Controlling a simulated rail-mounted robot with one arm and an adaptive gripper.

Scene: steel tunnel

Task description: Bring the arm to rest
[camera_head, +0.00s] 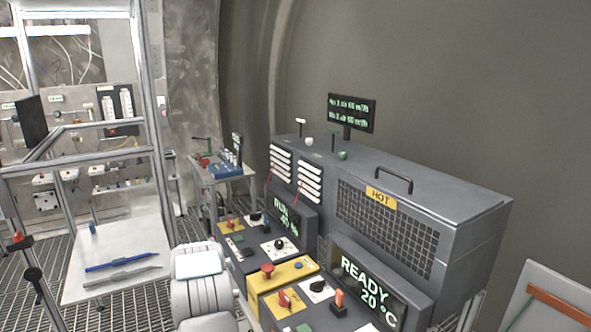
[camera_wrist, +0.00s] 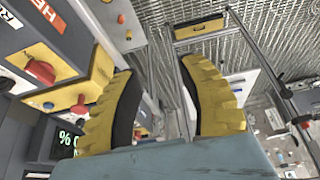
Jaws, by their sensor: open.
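My gripper (camera_wrist: 162,75) shows in the wrist view. Its two yellow, ribbed fingers with black inner pads stand apart, with nothing between them. It hangs above the grated floor, just beside the control panel on the left of that view. In the head view a white part of my arm (camera_head: 203,290) rises at the bottom, in front of the console. The gripper itself does not show there.
A white table (camera_head: 118,258) holds a blue pen-like tool (camera_head: 121,262).

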